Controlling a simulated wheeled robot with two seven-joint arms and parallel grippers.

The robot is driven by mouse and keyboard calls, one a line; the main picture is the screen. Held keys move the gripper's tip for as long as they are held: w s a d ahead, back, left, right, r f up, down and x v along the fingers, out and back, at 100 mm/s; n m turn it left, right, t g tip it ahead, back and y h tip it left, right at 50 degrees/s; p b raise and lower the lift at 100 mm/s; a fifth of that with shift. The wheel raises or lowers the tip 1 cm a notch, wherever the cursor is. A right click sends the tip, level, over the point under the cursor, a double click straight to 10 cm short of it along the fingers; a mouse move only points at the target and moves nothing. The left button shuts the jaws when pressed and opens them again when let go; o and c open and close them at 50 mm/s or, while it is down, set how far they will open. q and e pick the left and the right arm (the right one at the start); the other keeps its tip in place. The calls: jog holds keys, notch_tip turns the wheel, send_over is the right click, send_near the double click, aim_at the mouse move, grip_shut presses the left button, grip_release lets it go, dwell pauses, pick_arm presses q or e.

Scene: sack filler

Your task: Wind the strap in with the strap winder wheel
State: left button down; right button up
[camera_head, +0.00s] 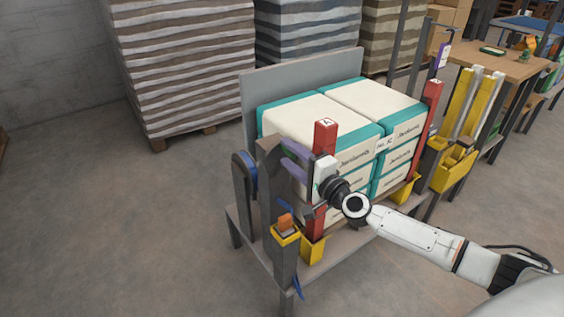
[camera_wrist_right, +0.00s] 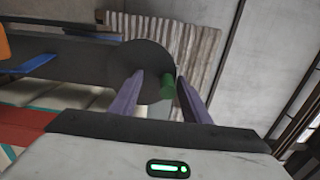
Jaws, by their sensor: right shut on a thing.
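My right gripper (camera_head: 287,156) reaches in from the right to the grey post at the stand's near left corner. In the right wrist view its purple fingers (camera_wrist_right: 159,82) are shut on a green handle (camera_wrist_right: 167,88). The handle sticks out from a dark grey round winder wheel (camera_wrist_right: 148,62). In the head view, my gripper and the post hide the wheel. A blue strap roll (camera_head: 250,174) sits beside the post (camera_head: 270,190). A loose blue strap end (camera_head: 298,287) hangs low by the front leg. My left gripper is not in view.
White and teal sacks (camera_head: 310,118) are stacked on the stand between red posts (camera_head: 325,137). A yellow holder (camera_head: 286,236) with an orange item is on the grey post, below my gripper. Pallet stacks (camera_head: 185,60) stand behind. The floor at left is clear.

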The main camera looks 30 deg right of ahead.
jog(key=shift+w+d+r+h+b, duration=0.2)
jog(key=shift+d+r, duration=0.2)
jog(key=shift+d, duration=0.15)
jog(key=shift+w+d+r+h+b, duration=0.1)
jog(key=shift+d+r+b, duration=0.05)
jog(key=shift+d+r, duration=0.3)
jog(key=shift+d, duration=0.35)
jog(key=shift+c, duration=0.2)
jog(key=shift+s+d+f, duration=0.1)
jog(key=shift+d+f, duration=0.1)
jog(key=shift+d, duration=0.05)
jog(key=c, duration=0.6)
jog(key=shift+d+f+b, duration=0.15)
jog(key=shift+f+b, duration=0.1)
jog(key=shift+b, duration=0.15)
grip_shut()
jog(key=shift+d+f+b, duration=0.1)
jog(key=shift+d+b, duration=0.15)
jog(key=shift+b, duration=0.3)
jog(key=shift+f, duration=0.1)
